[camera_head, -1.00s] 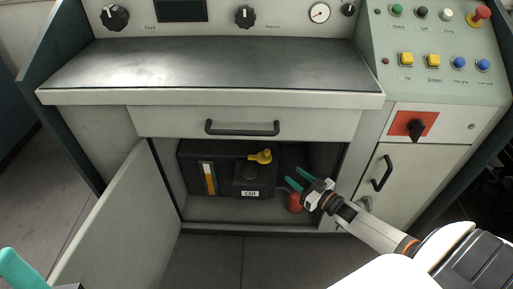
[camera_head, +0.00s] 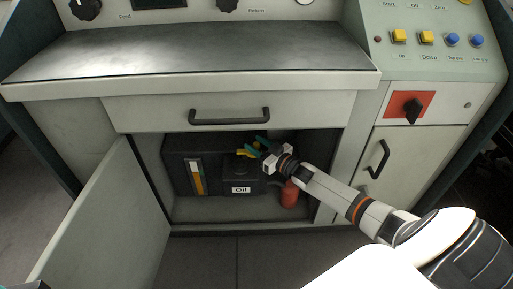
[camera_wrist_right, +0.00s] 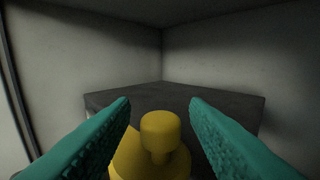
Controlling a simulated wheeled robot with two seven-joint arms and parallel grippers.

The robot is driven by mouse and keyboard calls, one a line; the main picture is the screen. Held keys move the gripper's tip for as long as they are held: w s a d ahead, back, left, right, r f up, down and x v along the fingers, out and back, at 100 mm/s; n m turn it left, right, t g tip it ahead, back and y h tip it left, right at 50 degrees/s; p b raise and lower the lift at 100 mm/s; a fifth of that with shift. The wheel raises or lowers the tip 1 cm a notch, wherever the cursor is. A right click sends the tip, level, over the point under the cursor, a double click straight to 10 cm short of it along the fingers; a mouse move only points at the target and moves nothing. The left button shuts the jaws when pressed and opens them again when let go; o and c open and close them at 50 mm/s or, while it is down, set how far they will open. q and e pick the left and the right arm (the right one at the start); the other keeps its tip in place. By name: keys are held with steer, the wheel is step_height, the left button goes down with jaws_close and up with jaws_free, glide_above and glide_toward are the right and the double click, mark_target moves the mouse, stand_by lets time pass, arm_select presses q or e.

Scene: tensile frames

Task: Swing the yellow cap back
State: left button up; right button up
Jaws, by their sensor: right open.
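The yellow cap (camera_head: 243,153) sits on top of the black oil tank (camera_head: 215,184) inside the open cabinet, partly hidden by my right gripper. In the right wrist view the yellow cap (camera_wrist_right: 151,160) shows a round knob on a wider yellow part. My right gripper (camera_head: 259,143) is open at the cap. Its teal fingers stand on either side of the knob in the right wrist view, with visible gaps and nothing held. Only a sliver of what seems to be my left gripper (camera_head: 40,286) shows at the bottom left edge.
The cabinet door (camera_head: 105,218) stands open to the left. A red cylinder (camera_head: 290,193) stands right of the tank, under my right arm. A drawer with a black handle (camera_head: 229,116) and the worktop (camera_head: 190,52) are above the opening. Cabinet walls enclose the tank.

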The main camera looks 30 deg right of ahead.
steer(key=shift+w, duration=0.2)
jaws_close()
